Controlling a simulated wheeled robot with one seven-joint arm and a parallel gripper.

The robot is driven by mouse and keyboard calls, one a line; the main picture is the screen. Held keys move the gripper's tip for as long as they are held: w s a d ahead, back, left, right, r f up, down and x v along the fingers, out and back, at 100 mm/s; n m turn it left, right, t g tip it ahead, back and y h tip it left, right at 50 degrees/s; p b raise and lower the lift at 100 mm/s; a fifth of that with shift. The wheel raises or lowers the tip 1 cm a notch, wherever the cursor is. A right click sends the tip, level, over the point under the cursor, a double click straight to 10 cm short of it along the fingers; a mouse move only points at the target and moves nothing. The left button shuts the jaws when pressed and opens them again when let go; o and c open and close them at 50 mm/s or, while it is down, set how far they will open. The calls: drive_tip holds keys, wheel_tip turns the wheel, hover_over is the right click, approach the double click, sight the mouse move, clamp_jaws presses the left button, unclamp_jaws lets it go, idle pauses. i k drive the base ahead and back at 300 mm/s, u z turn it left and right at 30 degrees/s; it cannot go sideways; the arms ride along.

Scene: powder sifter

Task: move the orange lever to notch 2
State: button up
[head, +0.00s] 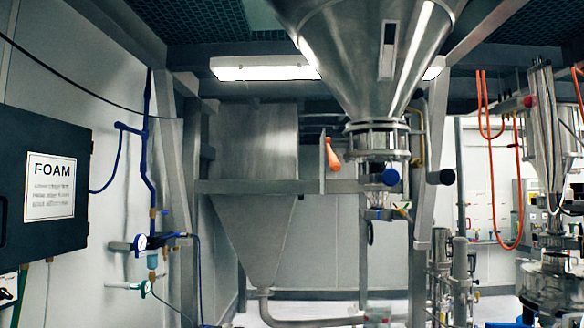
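The orange lever (333,156) is in the middle of the head view. It sits beside a thin upright metal plate (322,162), in front of the steel hopper. Its thick end points down and slightly right. It is small here, and I cannot make out the notches or which one it is at. My gripper is not in view.
A large steel cone (365,60) hangs just right of the lever, with a blue round knob (390,177) below it. A black FOAM cabinet (45,185) and blue pipes (147,150) line the left wall.

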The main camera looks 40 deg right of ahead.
sight(333, 162)
drive_tip(key=z, duration=0.3)
drive_tip(key=i, duration=0.85)
drive_tip(key=z, duration=0.65)
